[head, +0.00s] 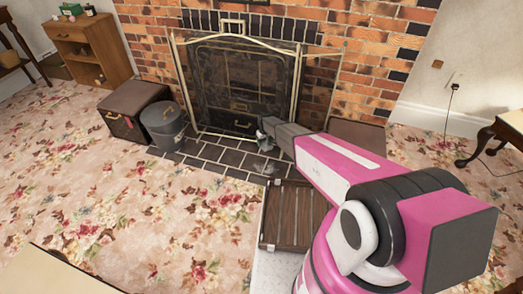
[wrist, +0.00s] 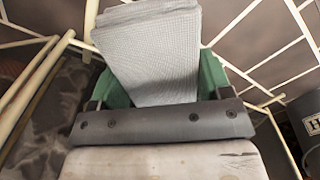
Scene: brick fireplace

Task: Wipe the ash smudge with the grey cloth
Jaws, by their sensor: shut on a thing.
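My gripper (wrist: 153,82) has green fingers, and they are shut on the grey cloth (wrist: 150,42), a folded, finely woven pad that sticks out beyond the fingertips in the wrist view. In the head view my gripper (head: 265,133) reaches over the dark hearth tiles in front of the fire screen, and the cloth is small and hard to make out there. A pale grey patch (head: 262,166), which looks like the ash smudge, lies on the tiles just below the gripper. I cannot tell whether the cloth touches the tiles.
The brass-framed fire screen (head: 240,95) stands close behind the gripper; its poles (wrist: 32,82) show at the left of the wrist view. A slatted wooden piece (head: 292,215) lies in front.

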